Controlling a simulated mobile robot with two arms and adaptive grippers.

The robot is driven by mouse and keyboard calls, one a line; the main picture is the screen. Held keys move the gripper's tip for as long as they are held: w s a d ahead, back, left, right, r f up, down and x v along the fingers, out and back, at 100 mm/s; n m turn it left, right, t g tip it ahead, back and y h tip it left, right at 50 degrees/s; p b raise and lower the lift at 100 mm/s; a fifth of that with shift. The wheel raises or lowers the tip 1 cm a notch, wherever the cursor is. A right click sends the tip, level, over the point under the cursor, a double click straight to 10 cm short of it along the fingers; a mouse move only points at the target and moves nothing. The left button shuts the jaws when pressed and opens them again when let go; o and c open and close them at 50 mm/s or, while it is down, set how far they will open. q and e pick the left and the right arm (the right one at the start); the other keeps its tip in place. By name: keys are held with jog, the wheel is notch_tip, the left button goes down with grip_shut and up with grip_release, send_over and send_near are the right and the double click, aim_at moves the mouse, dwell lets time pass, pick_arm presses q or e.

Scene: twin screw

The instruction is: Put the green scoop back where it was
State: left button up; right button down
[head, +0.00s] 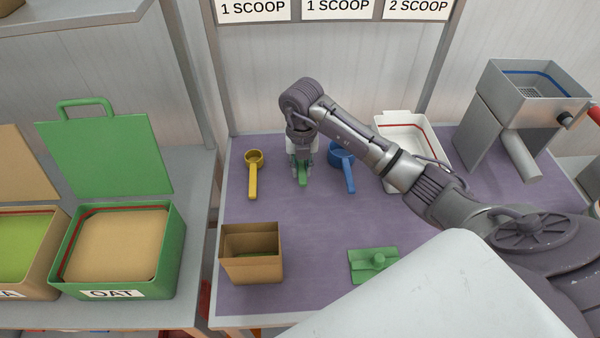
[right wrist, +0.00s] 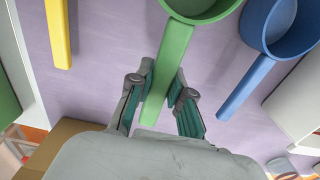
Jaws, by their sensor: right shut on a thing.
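The green scoop (head: 302,178) is at the back of the purple work mat, between the yellow scoop and the blue scoop. My right gripper (head: 303,184) points down over it and hides most of it in the head view. In the right wrist view the fingers (right wrist: 163,76) are shut on the handle of the green scoop (right wrist: 176,52), and its cup is cut off by the top edge. I cannot tell whether the scoop touches the mat. My left gripper is not in view.
The yellow scoop (head: 253,170) lies to the left and the blue scoop (head: 343,165) close to the right. A brown box (head: 251,273) and a green lid-like piece (head: 374,266) are nearer on the mat (head: 310,230). A white container (head: 425,140) stands at the back right.

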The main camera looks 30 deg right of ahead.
jog(key=shift+w+f, duration=0.2)
jog(key=shift+w, duration=0.15)
jog(key=shift+w+f, duration=0.1)
jog(key=shift+f, duration=0.1)
notch_tip(320, 180, down, 3)
jog(key=shift+f+p, duration=0.15)
jog(key=shift+p, duration=0.4)
jog(key=shift+f, duration=0.2)
jog(key=shift+f, duration=0.2)
jog(key=c, duration=1.1)
grip_release()
